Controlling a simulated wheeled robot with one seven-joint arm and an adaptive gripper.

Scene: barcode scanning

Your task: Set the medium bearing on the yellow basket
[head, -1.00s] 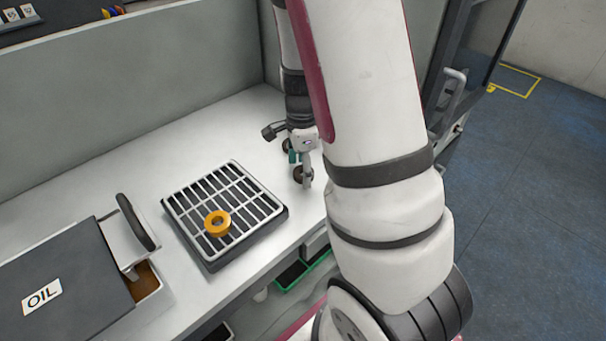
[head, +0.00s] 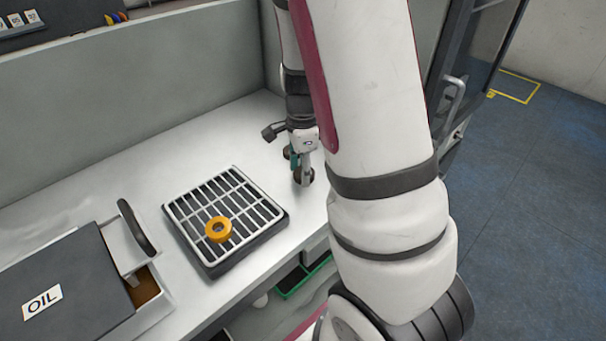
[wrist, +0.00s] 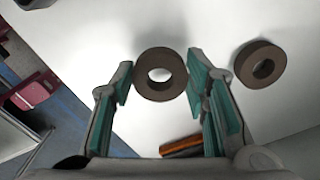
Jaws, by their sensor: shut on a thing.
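My gripper (head: 300,172) is over the right end of the white worktop. In the wrist view its teal-padded fingers (wrist: 158,88) are shut on a brown ring-shaped bearing (wrist: 160,74), one pad at each side. A second, similar brown bearing (wrist: 260,65) lies on the worktop just right of the fingers. Sizes are hard to compare, so I cannot tell which is the medium one. In the head view the held bearing is small and partly hidden by the fingers. I see no basket that is clearly yellow.
A white-barred rack (head: 190,215) in a dark tray bears an orange ring (head: 218,229), left of my gripper. A grey box labelled OIL (head: 75,285) stands at left. An orange-and-black object (wrist: 181,147) shows below the fingers. Worktop (head: 150,170) behind the rack is clear.

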